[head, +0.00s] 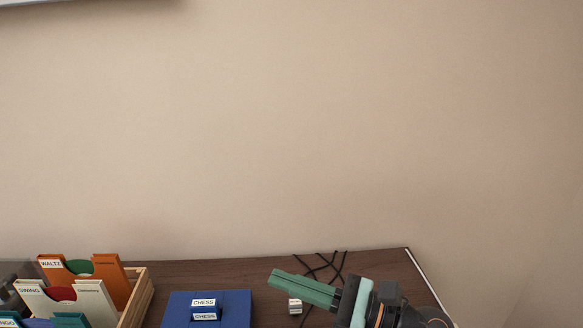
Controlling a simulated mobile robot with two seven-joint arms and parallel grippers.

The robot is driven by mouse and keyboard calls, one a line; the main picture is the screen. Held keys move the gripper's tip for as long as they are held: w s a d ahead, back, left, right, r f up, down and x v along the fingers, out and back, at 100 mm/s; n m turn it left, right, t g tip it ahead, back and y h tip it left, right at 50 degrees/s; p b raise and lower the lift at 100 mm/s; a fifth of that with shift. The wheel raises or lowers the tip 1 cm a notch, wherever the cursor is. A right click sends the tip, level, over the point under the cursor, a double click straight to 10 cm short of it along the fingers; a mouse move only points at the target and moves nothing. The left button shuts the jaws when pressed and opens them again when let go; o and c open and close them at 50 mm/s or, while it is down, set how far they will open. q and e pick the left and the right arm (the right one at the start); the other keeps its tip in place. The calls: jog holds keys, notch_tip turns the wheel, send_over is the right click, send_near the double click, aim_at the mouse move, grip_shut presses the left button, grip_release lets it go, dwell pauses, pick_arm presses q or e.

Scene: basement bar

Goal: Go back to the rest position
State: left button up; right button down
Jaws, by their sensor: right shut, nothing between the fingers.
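My right gripper (276,278) comes in from the lower right, above the right part of the dark wooden tabletop (240,272). Its green fingers are shut together with nothing between them and point to the left and slightly up. A small white block (295,306) shows just below the fingers; I cannot tell whether they touch it. My left gripper is not recognisable in this view.
A blue box labelled CHESS (238,309) lies left of my right gripper. A wooden crate (138,295) holds orange, cream and teal labelled sleeves. Dark crossed strands (322,262) lie behind the gripper. A dark, unclear shape (9,293) is at the left edge. A plain wall rises behind.

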jog(key=w+d+r+m+t+h, duration=0.2)
jog(key=d+m+t+h, duration=0.15)
jog(key=m+t, duration=0.45)
jog(key=w+d+r+m+t+h, duration=0.1)
jog(key=w+d+m+t+h, duration=0.25)
jog(key=m, duration=0.85)
jog(key=s+d+f+m+g+h, duration=0.4)
jog(key=d+f+m+h, duration=0.95)
jog(key=m, duration=0.65)
jog(key=s+d+f+m+g+y, duration=0.1)
jog(key=s+f+m+g, duration=0.4)
jog(key=s+f, duration=0.4)
jog(key=s+f+m+g+y, duration=0.2)
jog(key=s+f+m+g, duration=0.4)
jog(key=s, duration=0.5)
jog(key=w+a+f+t+y+p, duration=0.1)
jog(key=w+a+f+t+p, duration=0.2)
jog(key=f+t, duration=0.3)
notch_tip(320, 180, down, 2)
jog(key=shift+w+a+f+n+y, duration=0.15)
jog(key=shift+w+a+n+y, duration=0.25)
jog(key=shift+a, duration=0.25)
jog(key=shift+w, duration=0.1)
